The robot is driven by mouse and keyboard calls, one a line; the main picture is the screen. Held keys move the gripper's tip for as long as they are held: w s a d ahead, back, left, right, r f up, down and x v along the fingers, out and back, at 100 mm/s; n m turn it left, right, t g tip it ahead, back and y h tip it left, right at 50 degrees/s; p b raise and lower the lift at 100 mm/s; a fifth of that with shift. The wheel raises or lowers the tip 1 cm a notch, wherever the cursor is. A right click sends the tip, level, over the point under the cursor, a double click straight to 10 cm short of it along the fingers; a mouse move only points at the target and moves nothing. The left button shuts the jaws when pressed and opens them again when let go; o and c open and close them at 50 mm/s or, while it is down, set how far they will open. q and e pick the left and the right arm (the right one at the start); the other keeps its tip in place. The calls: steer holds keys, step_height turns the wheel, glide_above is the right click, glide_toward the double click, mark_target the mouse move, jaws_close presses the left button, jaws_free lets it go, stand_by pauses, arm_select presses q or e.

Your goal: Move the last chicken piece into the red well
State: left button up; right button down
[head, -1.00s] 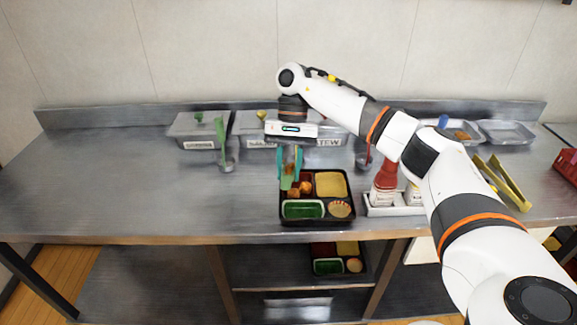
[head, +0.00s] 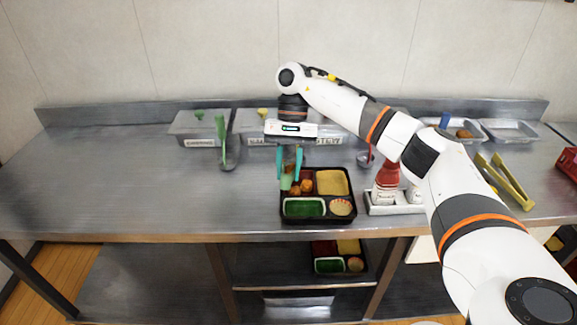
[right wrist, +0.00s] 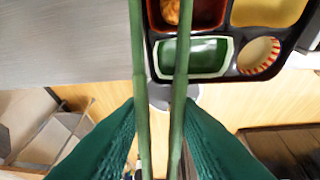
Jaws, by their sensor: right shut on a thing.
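My right gripper (head: 290,182) is shut on green tongs (right wrist: 160,70), whose two long arms run up between its teal fingers in the right wrist view. It is above the left side of the black bento tray (head: 318,222). The tray's red well (right wrist: 209,12) holds orange-brown chicken pieces (head: 306,186); one chicken piece also shows at the top of the right wrist view (right wrist: 171,11). The tongs' tips lie outside the right wrist view, so I cannot tell whether they grip anything. My left gripper is not in view.
The tray also has a yellow well (head: 332,182), a green dish (head: 303,208) and a striped cup (head: 341,207). A caddy with a red bottle (head: 386,180) stands just right of the tray. Yellow tongs (head: 505,182) lie farther right. A back-right pan (head: 448,142) holds something brown. The left counter is mostly clear.

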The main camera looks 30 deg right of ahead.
steer(key=shift+f+b, duration=0.85)
steer(key=shift+f, duration=0.35)
steer(key=c, duration=1.5)
jaws_free()
step_height(320, 180, up, 12)
steer(key=p, duration=0.8)
